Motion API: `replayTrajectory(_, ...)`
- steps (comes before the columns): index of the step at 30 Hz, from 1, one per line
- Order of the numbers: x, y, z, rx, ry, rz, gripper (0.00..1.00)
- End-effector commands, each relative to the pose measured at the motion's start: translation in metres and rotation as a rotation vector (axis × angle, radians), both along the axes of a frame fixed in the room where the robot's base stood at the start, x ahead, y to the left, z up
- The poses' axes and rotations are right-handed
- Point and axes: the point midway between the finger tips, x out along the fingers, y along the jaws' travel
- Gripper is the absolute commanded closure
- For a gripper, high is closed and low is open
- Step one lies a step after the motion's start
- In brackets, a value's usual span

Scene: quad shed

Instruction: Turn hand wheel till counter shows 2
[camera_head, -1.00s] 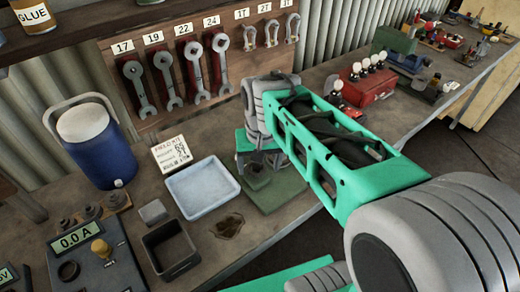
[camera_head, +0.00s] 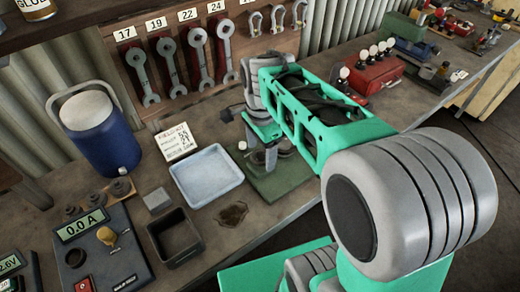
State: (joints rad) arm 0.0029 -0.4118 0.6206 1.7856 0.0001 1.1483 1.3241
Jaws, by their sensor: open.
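My gripper (camera_head: 264,152) points down over a green base plate (camera_head: 290,186) near the bench's middle. Its jaws are open around or just above a small grey fitting on that plate; I cannot tell whether they touch it. My own arm covers much of this spot. A small white knob (camera_head: 242,146) shows just left of the gripper. I cannot make out a hand wheel rim or a counter there, as both may be hidden. A panel at the lower left has a display (camera_head: 82,224) reading 0.0 A and a yellow knob (camera_head: 107,236).
Left of the gripper are a pale blue tray (camera_head: 212,200), a black open box (camera_head: 174,238), a white card (camera_head: 175,142) and a blue cooler (camera_head: 105,140). Wrenches (camera_head: 168,65) hang behind. A red box (camera_head: 372,76) with white bulbs stands at right.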

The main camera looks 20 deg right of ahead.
Motion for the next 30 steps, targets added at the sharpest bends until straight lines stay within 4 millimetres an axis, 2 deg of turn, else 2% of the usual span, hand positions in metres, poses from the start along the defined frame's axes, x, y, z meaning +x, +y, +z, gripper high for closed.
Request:
replayTrajectory(8,0.0001,0.0004,-0.0031,0.000,-0.001,0.002,0.27)
replayTrajectory(30,-0.0001,0.0006,-0.0028,0.000,0.000,0.003,0.88)
